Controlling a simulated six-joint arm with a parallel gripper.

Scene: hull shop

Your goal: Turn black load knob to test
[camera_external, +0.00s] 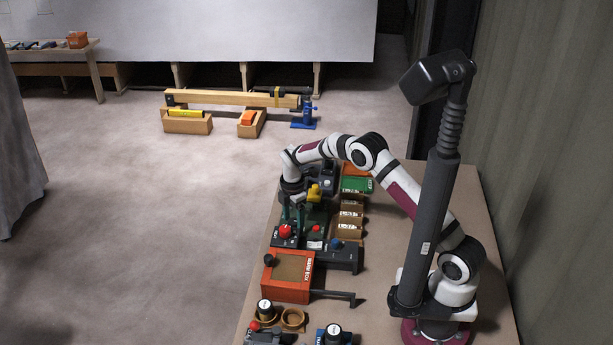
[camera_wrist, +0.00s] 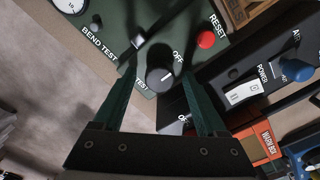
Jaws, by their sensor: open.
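The black load knob (camera_wrist: 157,82) sits on a dark green panel (camera_wrist: 118,57) marked BEND TEST in the wrist view. OFF is printed at its upper right and TEST at its lower left. The white line on the knob points to the upper right, roughly toward OFF. My gripper (camera_wrist: 159,76) is open, with one dark green finger on each side of the knob. I cannot tell whether either finger touches it. In the external view my gripper (camera_external: 296,197) is over the green panel, and the knob cannot be made out there.
A small lever (camera_wrist: 138,41), a red RESET button (camera_wrist: 206,40) and a gauge (camera_wrist: 70,4) share the panel. A dark unit with a white POWER switch (camera_wrist: 243,93) and a blue knob (camera_wrist: 296,70) lies to the right. An orange box (camera_external: 288,277) stands nearer the camera.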

